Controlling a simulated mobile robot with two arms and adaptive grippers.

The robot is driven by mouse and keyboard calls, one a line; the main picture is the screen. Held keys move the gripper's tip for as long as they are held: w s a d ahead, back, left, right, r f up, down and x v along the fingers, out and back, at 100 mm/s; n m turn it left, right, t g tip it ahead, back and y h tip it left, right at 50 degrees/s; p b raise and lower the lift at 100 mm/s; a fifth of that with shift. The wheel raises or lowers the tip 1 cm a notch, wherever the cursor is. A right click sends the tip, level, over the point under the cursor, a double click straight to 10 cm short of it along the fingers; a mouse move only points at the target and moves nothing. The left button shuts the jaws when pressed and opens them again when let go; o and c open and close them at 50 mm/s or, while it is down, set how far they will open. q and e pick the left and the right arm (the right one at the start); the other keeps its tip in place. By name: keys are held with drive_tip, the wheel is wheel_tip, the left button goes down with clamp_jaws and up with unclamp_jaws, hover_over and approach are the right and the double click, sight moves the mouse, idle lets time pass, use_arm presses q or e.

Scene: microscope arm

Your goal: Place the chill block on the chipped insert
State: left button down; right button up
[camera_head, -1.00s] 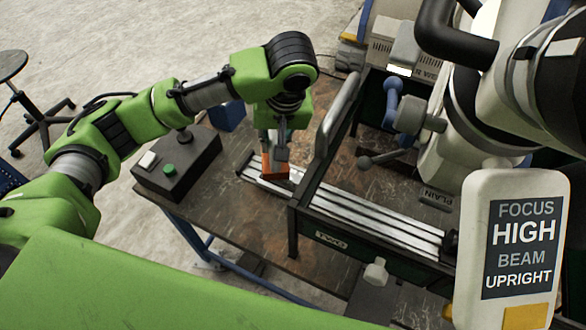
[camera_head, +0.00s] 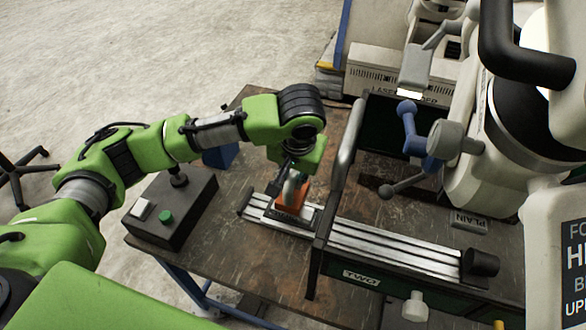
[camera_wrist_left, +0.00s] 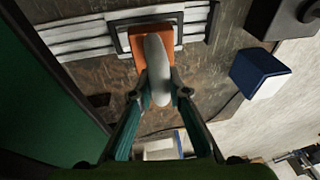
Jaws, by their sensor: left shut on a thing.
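The orange chill block (camera_head: 290,199) has a pale grey upright handle. My left gripper (camera_head: 293,176) is shut on that handle. In the left wrist view the block (camera_wrist_left: 139,45) and its rounded handle (camera_wrist_left: 157,72) show between the fingers (camera_wrist_left: 162,94). The block is over or on a dark-framed piece (camera_head: 291,219) near the left end of the silver rails. I cannot tell whether they touch, or whether that piece is the chipped insert, as the block hides much of it. My right gripper is out of view.
The silver rails (camera_head: 395,249) run right, under a dark green frame labelled TWO with an upright grey handle (camera_head: 342,160). A control box with a green button (camera_head: 166,217) and a blue block (camera_head: 221,155) stand to the left. The microscope arm (camera_head: 478,140) fills the right.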

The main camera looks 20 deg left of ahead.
sight(295, 203)
use_arm(q)
drive_tip(key=shift+f, duration=1.65)
drive_tip(key=shift+w+f, duration=0.1)
drive_tip(key=shift+f, duration=0.05)
drive_tip(key=c, duration=1.9)
unclamp_jaws()
drive_tip(key=shift+s+f, duration=0.2)
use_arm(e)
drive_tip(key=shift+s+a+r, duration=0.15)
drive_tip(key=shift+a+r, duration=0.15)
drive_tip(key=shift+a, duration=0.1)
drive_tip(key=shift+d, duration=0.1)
use_arm(q)
drive_tip(key=shift+d+r, duration=0.1)
drive_tip(key=shift+r, duration=0.3)
drive_tip(key=v, duration=1.1)
drive_tip(key=shift+s+r, duration=0.15)
drive_tip(key=shift+r, duration=0.05)
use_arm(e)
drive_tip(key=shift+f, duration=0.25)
